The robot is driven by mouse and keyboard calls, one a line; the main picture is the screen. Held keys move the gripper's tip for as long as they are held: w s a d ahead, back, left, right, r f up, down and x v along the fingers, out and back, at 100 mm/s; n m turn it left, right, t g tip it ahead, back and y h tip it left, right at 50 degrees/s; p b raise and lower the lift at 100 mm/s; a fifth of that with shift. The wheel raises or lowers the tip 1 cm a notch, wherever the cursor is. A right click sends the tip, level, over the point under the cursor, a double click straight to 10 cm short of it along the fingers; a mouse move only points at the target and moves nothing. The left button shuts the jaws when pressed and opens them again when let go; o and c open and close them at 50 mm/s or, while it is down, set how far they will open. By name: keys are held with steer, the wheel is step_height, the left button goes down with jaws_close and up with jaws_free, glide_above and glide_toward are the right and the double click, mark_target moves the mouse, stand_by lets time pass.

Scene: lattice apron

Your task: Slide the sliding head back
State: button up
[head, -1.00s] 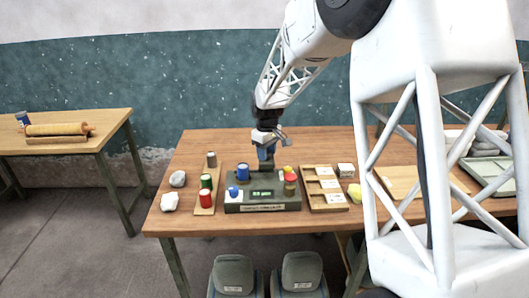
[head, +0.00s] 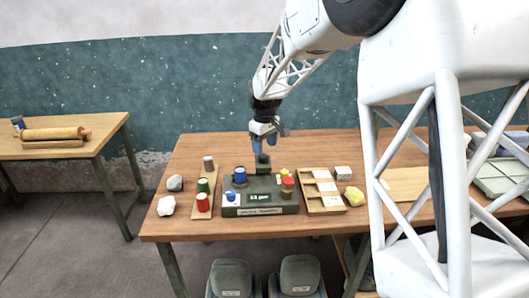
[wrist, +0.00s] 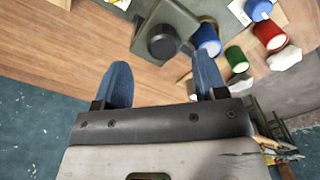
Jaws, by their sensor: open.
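The sliding head seems to be the grey-green block with a dark round knob (wrist: 163,42) at the top middle of the wrist view. In the head view, a dark knob (head: 262,158) stands above the back of the grey-green device (head: 260,210). My gripper (wrist: 162,72) has its two blue fingers spread wide and empty. In the wrist view the knob lies ahead of the gap between them, apart from both. The slide track cannot be made out.
A blue cylinder (head: 240,175) and a red-and-yellow piece (head: 287,184) flank the device's green display. A board with green and red cylinders (head: 203,202) stands left, beside white stones (head: 166,206). A wooden compartment tray (head: 320,206) is right. The table behind the device is clear.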

steer(key=shift+r, duration=1.7)
steer(key=shift+s+d+r, duration=0.15)
steer(key=shift+s+r, duration=0.05)
steer(key=shift+s, duration=0.15)
steer(key=s+d+r+m+t, duration=0.15)
steer(key=s+d+r, duration=0.25)
steer(key=s, duration=0.8)
steer(key=s+d+r+m, duration=0.3)
steer(key=s+d+r, duration=0.1)
steer(key=s, duration=0.7)
steer(key=s+d+f+m, duration=0.2)
steer(key=s, duration=1)
steer(key=s+d+f+m+t, duration=0.1)
steer(key=s+d+f+m, duration=0.1)
steer(key=s, duration=1)
steer(key=shift+s+d+m, duration=0.25)
steer(key=shift+d+m, duration=0.05)
steer(key=shift+m, duration=0.05)
